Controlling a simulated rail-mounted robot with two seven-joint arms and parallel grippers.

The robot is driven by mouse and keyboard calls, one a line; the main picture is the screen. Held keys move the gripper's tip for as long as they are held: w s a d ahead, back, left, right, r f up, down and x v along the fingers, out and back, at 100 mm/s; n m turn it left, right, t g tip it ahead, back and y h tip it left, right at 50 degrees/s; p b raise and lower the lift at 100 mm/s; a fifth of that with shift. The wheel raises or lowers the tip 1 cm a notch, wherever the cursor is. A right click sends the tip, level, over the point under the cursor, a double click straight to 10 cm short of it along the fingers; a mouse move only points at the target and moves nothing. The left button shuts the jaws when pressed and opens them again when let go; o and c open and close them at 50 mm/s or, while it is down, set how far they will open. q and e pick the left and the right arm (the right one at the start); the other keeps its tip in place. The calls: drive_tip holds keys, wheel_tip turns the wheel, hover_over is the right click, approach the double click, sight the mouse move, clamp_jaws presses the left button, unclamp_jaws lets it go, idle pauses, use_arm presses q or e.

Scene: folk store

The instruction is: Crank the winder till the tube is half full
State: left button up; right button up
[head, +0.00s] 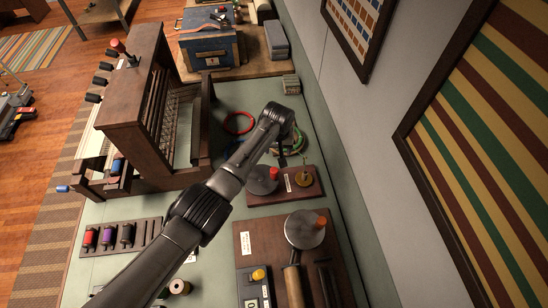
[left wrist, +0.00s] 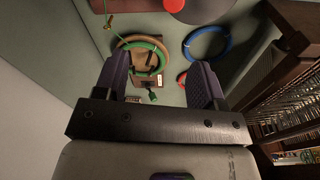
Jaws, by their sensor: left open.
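Two devices with cranks stand on the table; I cannot tell for sure which is the winder. The farther one is a dark red board (head: 307,188) with a grey disc (head: 262,180), a red knob (head: 274,173) and a small brass-coloured piece (head: 303,178). The nearer one is a brown board (head: 263,231) with a grey disc (head: 304,230), an orange knob (head: 321,221) and a pale roller (head: 293,286). How full any tube is cannot be made out. My left gripper (left wrist: 160,78) is open and empty, above the table near the farther device. My right gripper is not in view.
A wooden loom (head: 133,95) stands left of my arm. A green ring (left wrist: 160,50) and a blue ring (left wrist: 224,50) lie below my left gripper. A rack with colored spools (head: 107,237) is at lower left. The wall bounds the table on the right.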

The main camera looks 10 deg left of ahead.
sight(274, 170)
use_arm(q)
drive_tip(key=f, duration=0.1)
drive_tip(key=s+f+n, duration=0.1)
drive_tip(key=a+f+g, duration=0.1)
drive_tip(key=shift+s+n, duration=0.2)
drive_tip(key=shift+n, duration=0.2)
drive_tip(key=shift+s+f+n, duration=0.1)
drive_tip(key=shift+f+n, duration=0.2)
wheel_tip(274, 170, down, 11)
drive_tip(key=b, duration=1.1)
drive_tip(key=shift+r, duration=0.2)
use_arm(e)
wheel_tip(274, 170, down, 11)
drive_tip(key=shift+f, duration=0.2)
use_arm(q)
drive_tip(key=shift+r, duration=0.15)
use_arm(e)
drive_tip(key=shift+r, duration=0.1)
use_arm(q)
drive_tip(key=shift+f, duration=0.2)
drive_tip(key=c, duration=0.8)
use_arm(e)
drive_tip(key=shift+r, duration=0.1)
